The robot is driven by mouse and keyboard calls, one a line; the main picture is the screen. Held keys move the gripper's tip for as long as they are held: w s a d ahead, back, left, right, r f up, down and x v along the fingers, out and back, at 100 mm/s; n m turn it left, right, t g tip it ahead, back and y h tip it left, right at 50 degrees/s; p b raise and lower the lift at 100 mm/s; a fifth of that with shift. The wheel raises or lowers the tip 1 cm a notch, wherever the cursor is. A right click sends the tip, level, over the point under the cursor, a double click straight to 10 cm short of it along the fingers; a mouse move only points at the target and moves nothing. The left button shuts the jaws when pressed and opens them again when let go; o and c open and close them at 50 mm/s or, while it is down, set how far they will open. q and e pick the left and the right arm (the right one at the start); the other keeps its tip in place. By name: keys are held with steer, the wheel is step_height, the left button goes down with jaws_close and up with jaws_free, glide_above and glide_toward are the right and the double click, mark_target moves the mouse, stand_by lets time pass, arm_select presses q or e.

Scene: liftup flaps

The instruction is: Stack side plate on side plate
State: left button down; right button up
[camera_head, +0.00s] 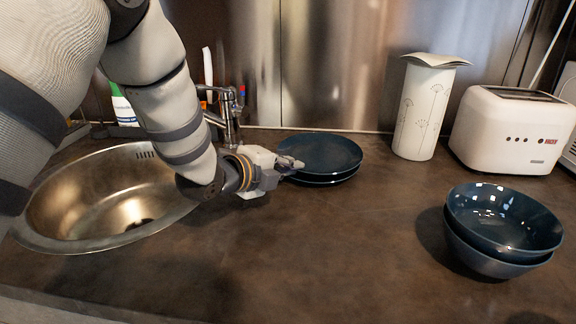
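Dark blue side plates (327,153) lie stacked on the brown counter against the back wall, right of the sink. At least two rims show, one above the other. My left gripper (291,164) is at the left edge of the stack, with its fingers at the plate rim. The fingers are small and partly hidden, so I cannot tell whether they are closed on a plate. My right gripper is not in view.
Two stacked dark blue bowls (503,228) stand at the right front. A white patterned canister (421,110) and a white toaster (512,130) stand at the back right. A metal sink (60,212) and a tap (229,112) are at the left. The middle front counter is clear.

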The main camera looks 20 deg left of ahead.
arm_select(q)
steer(key=c, duration=2.1)
jaws_free()
steer(key=shift+s+f, duration=0.1)
steer(key=shift+f, duration=0.15)
